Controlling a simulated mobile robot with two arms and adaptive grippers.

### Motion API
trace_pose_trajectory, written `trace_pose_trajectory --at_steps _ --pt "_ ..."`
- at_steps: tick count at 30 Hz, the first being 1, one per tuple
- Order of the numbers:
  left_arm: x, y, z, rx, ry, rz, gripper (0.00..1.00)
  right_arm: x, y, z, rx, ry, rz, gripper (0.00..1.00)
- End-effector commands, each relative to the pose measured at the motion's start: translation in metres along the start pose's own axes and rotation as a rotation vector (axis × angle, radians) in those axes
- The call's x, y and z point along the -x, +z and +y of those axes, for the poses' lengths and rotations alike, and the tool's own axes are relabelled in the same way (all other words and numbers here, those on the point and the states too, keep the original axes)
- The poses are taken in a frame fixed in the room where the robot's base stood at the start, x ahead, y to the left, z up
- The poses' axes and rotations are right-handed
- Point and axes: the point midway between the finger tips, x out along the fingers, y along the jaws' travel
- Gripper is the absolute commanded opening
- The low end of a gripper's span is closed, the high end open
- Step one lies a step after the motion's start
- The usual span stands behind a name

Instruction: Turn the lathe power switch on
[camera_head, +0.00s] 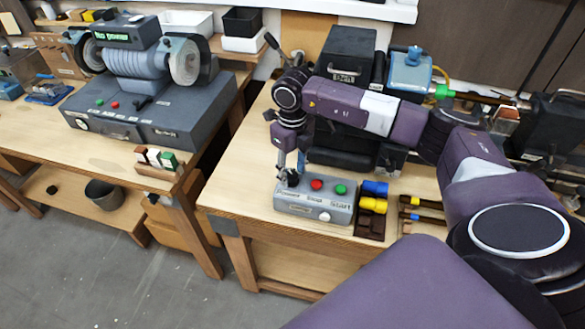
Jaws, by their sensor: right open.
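The grey lathe control box (342,211) sits at the front of the right bench. Its top bears a red button (317,184), a green button (341,189) and small labels; a pale knob (324,216) is on its front. My right gripper (291,174) points down at the left end of the box top, left of the red button. Its fingers are open. The power switch appears to be under the fingertips, mostly hidden; I cannot tell its position or whether the fingers touch it. My left gripper is not in view.
The dark lathe (345,67) is behind my right arm. A grinder (145,75) stands on the left bench. An open gap separates the benches.

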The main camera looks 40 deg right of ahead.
Motion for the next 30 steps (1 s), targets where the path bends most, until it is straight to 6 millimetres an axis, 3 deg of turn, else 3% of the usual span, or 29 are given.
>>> trace_pose_trajectory --at_steps 7,18,30 --pt "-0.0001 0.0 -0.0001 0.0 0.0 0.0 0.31 -0.0011 0.0001 0.0001 0.001 0.0 0.0 0.4" --pt "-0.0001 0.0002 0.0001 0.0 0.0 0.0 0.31 -0.0006 0.0001 0.0001 0.001 0.0 0.0 0.0" --pt "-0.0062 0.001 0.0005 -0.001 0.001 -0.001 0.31 -0.0018 0.0002 0.0002 -0.081 0.0 -0.001 0.0"
